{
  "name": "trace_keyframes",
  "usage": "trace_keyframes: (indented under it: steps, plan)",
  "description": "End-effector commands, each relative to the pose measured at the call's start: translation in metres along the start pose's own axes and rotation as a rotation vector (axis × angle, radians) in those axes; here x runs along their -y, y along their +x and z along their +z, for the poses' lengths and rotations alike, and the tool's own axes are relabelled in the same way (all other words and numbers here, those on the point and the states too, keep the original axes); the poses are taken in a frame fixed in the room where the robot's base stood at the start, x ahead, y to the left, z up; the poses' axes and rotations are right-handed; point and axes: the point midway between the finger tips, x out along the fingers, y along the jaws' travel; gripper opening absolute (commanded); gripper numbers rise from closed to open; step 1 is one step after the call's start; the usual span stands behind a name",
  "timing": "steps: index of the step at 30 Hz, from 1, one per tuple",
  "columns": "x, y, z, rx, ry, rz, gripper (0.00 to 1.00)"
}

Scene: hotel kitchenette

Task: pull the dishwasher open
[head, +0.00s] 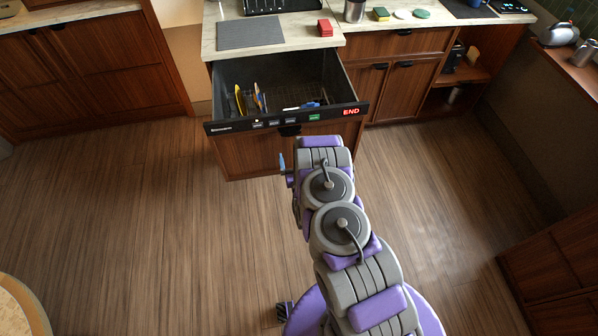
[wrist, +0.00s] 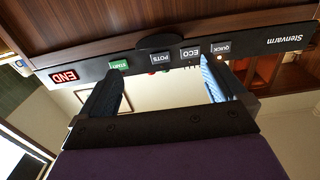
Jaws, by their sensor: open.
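The dishwasher (head: 285,121) is a drawer under the counter, pulled well out, with its dark inside showing from above. Its black front panel also shows upside down across the wrist view (wrist: 140,66), with a row of buttons and a red END display. A small dark handle part (head: 290,131) shows below the panel in the head view. My gripper (wrist: 160,75) is open, its two blue fingers apart and reaching up to the panel's edge. I see nothing between them, and contact with the panel cannot be told. In the head view my arm hides most of the gripper.
Yellow utensils (head: 239,99) and a blue item (head: 311,104) are inside the drawer. The counter above holds a grey mat (head: 251,33) and a red block (head: 325,28). Wooden cabinets (head: 400,90) stand to the right. The wooden floor (head: 130,220) is clear on both sides.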

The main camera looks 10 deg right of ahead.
Motion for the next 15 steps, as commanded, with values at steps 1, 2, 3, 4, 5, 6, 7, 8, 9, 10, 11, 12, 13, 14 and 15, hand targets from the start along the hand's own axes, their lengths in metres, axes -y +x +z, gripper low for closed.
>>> trace_keyframes:
  steps: [1, 2, 3, 4, 5, 6, 7, 8, 9, 10, 11, 12, 13, 14, 15]
  plan:
    - [0.0, -0.005, -0.002, 0.003, -0.001, 0.001, 0.98]
    - [0.0, -0.007, -0.001, 0.004, -0.002, 0.001, 0.98]
    - [-0.001, -0.01, -0.001, 0.004, -0.003, 0.001, 0.98]
    - [-0.001, -0.012, -0.002, 0.003, -0.003, 0.002, 0.98]
    - [-0.001, -0.015, -0.002, 0.002, -0.003, 0.001, 0.98]
    - [-0.001, -0.016, -0.001, 0.001, -0.002, 0.002, 0.98]
    - [0.001, -0.017, -0.001, 0.001, -0.001, 0.001, 0.98]
    - [0.001, -0.018, 0.0, 0.002, 0.0, 0.0, 0.98]
    - [0.001, -0.02, 0.0, 0.002, 0.001, 0.002, 0.98]
    - [0.002, -0.021, 0.0, 0.002, 0.002, 0.0, 0.98]
    - [0.002, -0.022, 0.0, 0.003, 0.002, 0.001, 0.98]
    - [0.002, -0.024, 0.001, 0.003, 0.002, 0.001, 0.98]
    - [0.003, -0.026, 0.001, 0.003, 0.002, 0.0, 0.98]
    - [0.002, -0.027, 0.001, 0.003, 0.002, 0.002, 0.98]
    - [0.002, -0.029, 0.001, 0.003, 0.002, 0.001, 0.98]
